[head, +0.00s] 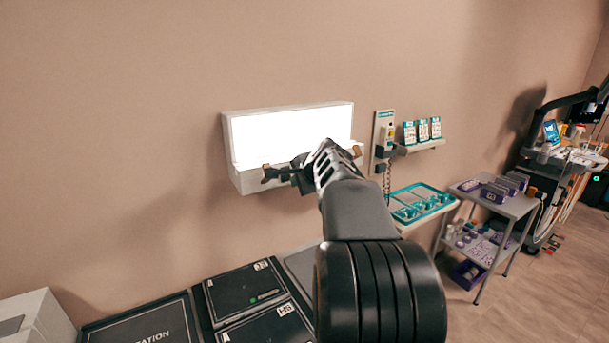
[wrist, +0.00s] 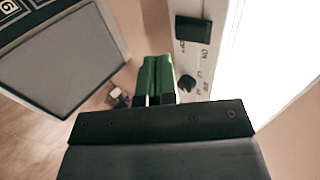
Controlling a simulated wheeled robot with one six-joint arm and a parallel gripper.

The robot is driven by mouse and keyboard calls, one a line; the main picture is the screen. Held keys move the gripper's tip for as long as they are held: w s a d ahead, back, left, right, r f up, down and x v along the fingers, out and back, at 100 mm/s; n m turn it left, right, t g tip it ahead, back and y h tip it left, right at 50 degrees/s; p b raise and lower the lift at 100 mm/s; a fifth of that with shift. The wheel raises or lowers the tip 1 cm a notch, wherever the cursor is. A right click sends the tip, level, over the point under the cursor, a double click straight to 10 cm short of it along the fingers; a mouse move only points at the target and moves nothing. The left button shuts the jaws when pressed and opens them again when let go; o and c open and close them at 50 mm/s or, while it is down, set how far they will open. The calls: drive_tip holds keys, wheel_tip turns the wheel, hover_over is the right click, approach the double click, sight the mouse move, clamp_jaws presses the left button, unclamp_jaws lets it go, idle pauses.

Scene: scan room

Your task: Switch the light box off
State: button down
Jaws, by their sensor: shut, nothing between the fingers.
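The light box (head: 236,181) is a white wall-mounted case, and its front panel (head: 285,132) glows bright white. In the wrist view its control strip (wrist: 192,58) carries a black rocker switch (wrist: 193,29) with ON lettering beside it and a round black knob (wrist: 187,83). My gripper (head: 270,174) is in front of the box's lower edge in the head view, hiding part of it. In the wrist view its green fingers (wrist: 155,62) are together and empty, left of the knob and below the switch. I cannot tell whether they touch the strip.
Below are dark cases (head: 245,288) and a white box (head: 35,318). To the right are a wall holder (head: 383,128), a shelf of cartons (head: 422,144), a teal tray (head: 420,203) and a trolley (head: 490,205) with purple boxes. The wall left of the light box is bare.

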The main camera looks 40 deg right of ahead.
drive_tip(key=shift+w+d+f+p, duration=0.15)
drive_tip(key=shift+w+f+p, duration=0.2)
drive_tip(key=shift+w, duration=0.6)
drive_tip(key=shift+w+d+f+p, duration=0.1)
drive_tip(key=shift+w+f, duration=0.3)
drive_tip(key=shift+w, duration=0.6)
drive_tip(key=shift+w+d+f+p, duration=0.15)
drive_tip(key=shift+w+f+p, duration=0.2)
drive_tip(key=shift+w, duration=0.6)
drive_tip(key=shift+f, duration=0.15)
